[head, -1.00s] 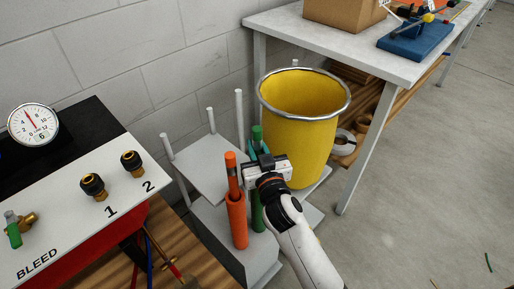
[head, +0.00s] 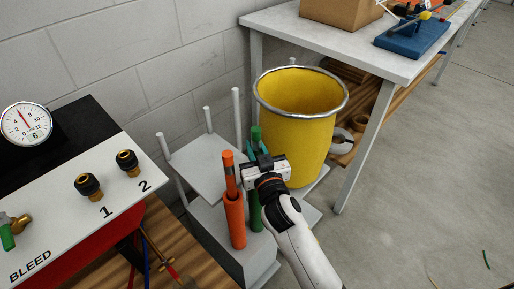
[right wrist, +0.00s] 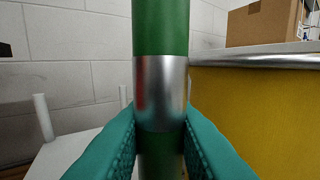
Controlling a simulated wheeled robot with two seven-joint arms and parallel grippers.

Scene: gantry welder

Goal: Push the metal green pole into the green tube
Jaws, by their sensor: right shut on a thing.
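The green pole (head: 256,133) stands upright, its top showing above my right gripper (head: 256,148). The gripper's teal fingers are shut on the pole. The green tube (head: 256,218) shows below the gripper, in line with the pole. In the right wrist view the pole (right wrist: 160,28) runs upright between the teal fingers (right wrist: 160,140), with a shiny metal band just above where they grip. The fingers and wrist hide where pole and tube meet, so I cannot tell how deep the pole sits. My left gripper is not in view.
An orange tube (head: 235,222) with an orange pole (head: 228,160) stands close left of the green one. A yellow bin (head: 295,140) is close behind right. Thin white posts (head: 236,115) rise behind. A gauge panel (head: 75,215) is at left, a white table (head: 340,42) at back right.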

